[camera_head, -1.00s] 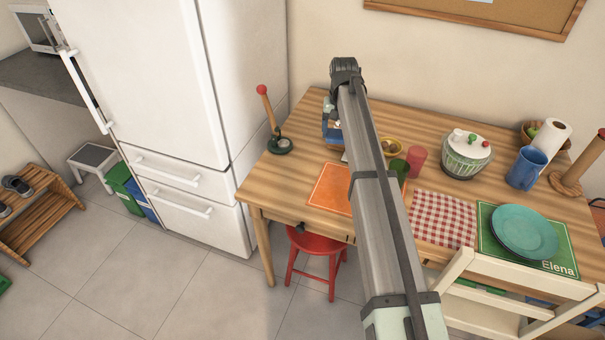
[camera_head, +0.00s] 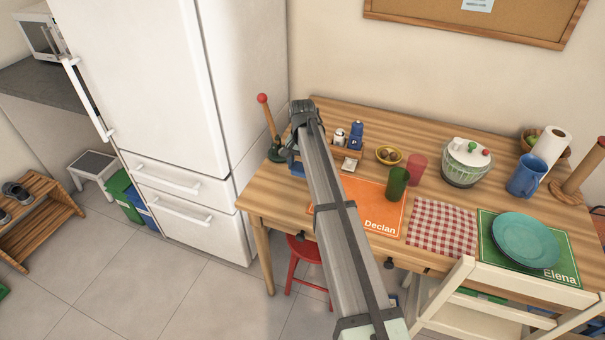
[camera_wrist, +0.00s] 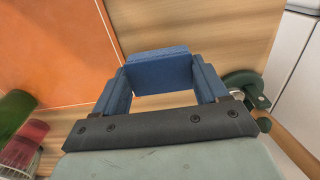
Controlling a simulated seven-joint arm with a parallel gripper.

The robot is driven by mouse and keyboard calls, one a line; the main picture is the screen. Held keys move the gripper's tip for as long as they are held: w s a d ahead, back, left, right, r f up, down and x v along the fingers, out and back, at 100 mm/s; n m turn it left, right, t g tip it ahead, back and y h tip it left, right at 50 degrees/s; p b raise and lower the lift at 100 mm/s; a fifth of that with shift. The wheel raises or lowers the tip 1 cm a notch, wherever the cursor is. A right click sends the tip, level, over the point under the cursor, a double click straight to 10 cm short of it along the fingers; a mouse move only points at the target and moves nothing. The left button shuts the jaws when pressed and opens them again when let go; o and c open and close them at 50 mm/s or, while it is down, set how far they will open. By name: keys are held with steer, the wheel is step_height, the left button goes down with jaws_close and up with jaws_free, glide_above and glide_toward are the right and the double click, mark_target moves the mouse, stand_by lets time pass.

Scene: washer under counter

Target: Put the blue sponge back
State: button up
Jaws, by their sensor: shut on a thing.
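The blue sponge (camera_wrist: 160,69) shows in the wrist view as a flat blue block between the two blue fingers of my gripper (camera_wrist: 160,84). My gripper is shut on it, above the wooden table. In the head view my arm covers most of the gripper; only a bit of blue (camera_head: 297,169) shows at its end, and I cannot tell whether that is sponge or finger. The gripper is near the table's left end, between the orange placemat (camera_head: 376,205) and the green-based stand with a red-topped post (camera_head: 266,120).
The stand's green base (camera_wrist: 243,84) is close to the right finger. Salt and pepper shakers (camera_head: 355,137), a small square item (camera_head: 350,164), a yellow bowl (camera_head: 388,155) and green and red cups (camera_head: 397,184) stand right of the arm. The fridge (camera_head: 165,90) is left of the table.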

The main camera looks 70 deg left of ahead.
mark_target(303, 174)
steer(key=shift+f, duration=1.85)
steer(key=shift+f, duration=0.15)
steer(key=o, duration=1.1)
step_height(303, 174, up, 12)
steer(key=shift+r, duration=0.2)
